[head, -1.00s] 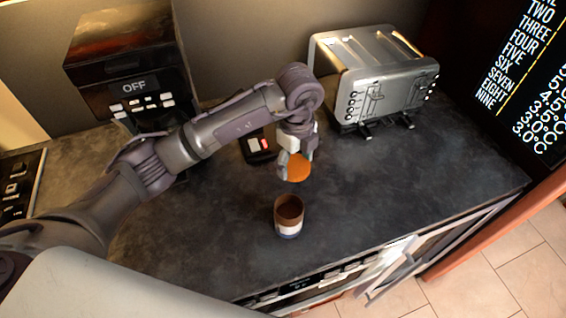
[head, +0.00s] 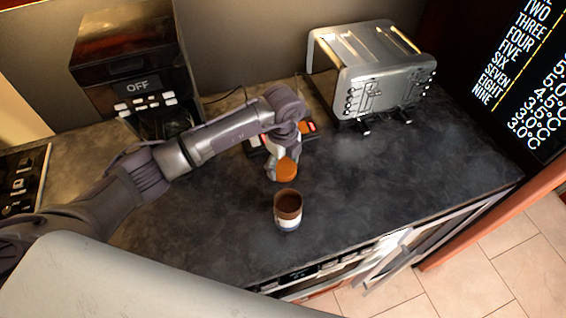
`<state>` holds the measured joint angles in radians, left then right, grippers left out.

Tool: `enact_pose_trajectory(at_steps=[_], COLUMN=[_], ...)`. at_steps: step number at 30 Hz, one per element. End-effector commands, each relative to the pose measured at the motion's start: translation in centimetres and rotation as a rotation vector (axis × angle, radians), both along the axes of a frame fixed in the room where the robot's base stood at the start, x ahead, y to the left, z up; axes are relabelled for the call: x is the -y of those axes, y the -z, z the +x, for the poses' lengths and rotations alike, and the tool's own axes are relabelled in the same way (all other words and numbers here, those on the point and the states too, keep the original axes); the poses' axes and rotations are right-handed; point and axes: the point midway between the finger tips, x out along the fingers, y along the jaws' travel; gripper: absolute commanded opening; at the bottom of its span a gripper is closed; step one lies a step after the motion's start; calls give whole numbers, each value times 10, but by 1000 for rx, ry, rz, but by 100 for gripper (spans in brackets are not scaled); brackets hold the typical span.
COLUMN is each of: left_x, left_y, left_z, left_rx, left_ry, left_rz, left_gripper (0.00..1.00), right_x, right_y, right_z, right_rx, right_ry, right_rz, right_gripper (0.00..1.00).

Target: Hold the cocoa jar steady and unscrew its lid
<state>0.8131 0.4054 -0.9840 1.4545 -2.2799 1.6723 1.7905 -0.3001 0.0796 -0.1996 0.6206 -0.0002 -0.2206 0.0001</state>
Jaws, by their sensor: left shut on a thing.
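The cocoa jar (head: 288,211) stands upright on the dark counter. Its top is open and shows a brown inside; its lower part has a white and blue band. The orange-brown lid (head: 286,170) is apart from the jar, a little behind it in the picture. My left gripper (head: 284,162) is shut on the lid. The fingers are partly hidden by the lid and the arm. No gripper touches the jar. My right gripper is out of view.
A silver toaster (head: 385,80) stands at the back right and a black coffee machine (head: 135,65) at the back left. A dark tray with small coloured items (head: 309,127) lies behind my gripper. The counter (head: 400,180) is clear to the right of the jar.

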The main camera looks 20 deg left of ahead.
Motion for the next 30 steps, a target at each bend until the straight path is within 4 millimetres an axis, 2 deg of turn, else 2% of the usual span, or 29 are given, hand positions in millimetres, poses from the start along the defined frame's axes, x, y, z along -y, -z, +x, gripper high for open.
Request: enact_pose_trajectory(at_steps=[1,5,17,20,30], left_x=[0,0,0,0,0], left_y=[1,1,-5,-16,-87], left_z=[0,0,0,2,1], left_rx=[0,0,1,5,6], left_ry=[0,-1,-1,-1,1], left_rz=[0,0,-1,-1,0], left_gripper=[74,94,94,94,94], right_x=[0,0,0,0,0], right_y=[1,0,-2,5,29], right_z=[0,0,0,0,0], right_rx=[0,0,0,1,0], right_ry=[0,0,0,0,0], right_rz=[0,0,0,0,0], right_gripper=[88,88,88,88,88])
